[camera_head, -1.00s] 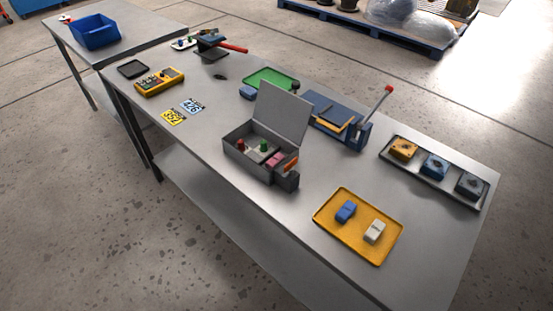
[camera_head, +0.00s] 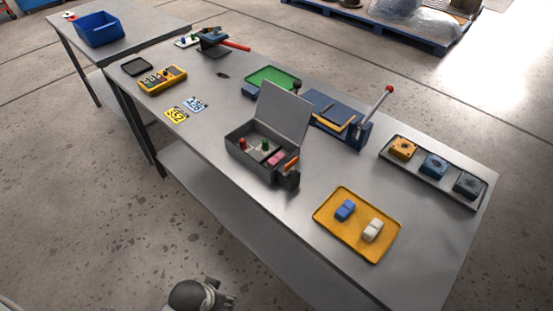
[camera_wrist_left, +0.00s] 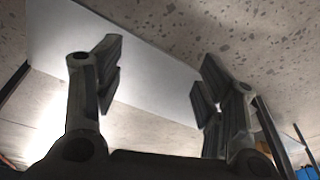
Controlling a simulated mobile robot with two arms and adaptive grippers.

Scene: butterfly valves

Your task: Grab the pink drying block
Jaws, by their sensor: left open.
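The pink block (camera_head: 277,158) lies inside the open grey metal box (camera_head: 240,158) on the table, near the box's right end. Its lower part is hidden by the box wall and an orange-handled latch part. My left gripper (camera_head: 234,299) is at the bottom of the head view, low in front of the table and well apart from the box. In the left wrist view my left gripper (camera_wrist_left: 156,75) is open and empty, its two fingers spread wide. My right gripper is not in view.
The box's raised lid (camera_head: 283,112) stands behind its contents, which include a red and a green knob. A yellow tray (camera_head: 340,235) holds a blue and a white block. The table's front edge and lower shelf (camera_head: 235,220) lie between my gripper and the box.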

